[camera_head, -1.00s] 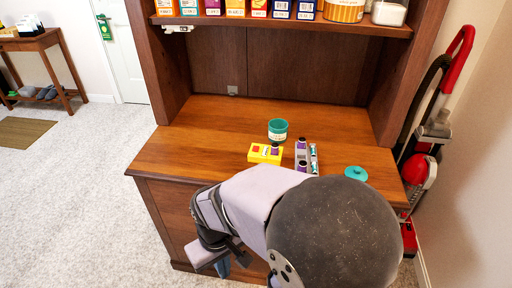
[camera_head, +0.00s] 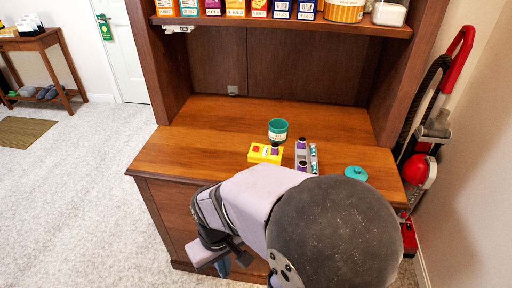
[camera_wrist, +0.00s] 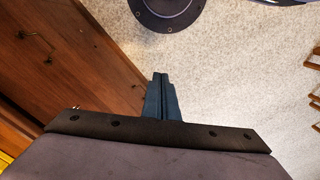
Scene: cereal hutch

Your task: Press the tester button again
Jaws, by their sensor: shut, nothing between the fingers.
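The tester is a small yellow box (camera_head: 259,157) on the hutch's wooden counter, with a red button (camera_head: 256,149) on its left part. A dark purple cylinder, perhaps a battery, stands at its right end. My gripper (camera_head: 222,268) hangs low in front of the hutch, below counter level and well away from the tester. In the wrist view its blue fingers (camera_wrist: 160,97) are together with nothing between them, over the carpet. The button is not visible in the wrist view.
A grey holder (camera_head: 302,156) with purple-and-teal cylinders stands right of the tester. A teal cup (camera_head: 278,131) is behind, and a teal lid (camera_head: 355,173) is near the right front edge. Boxes line the shelf above. The counter's left side is clear.

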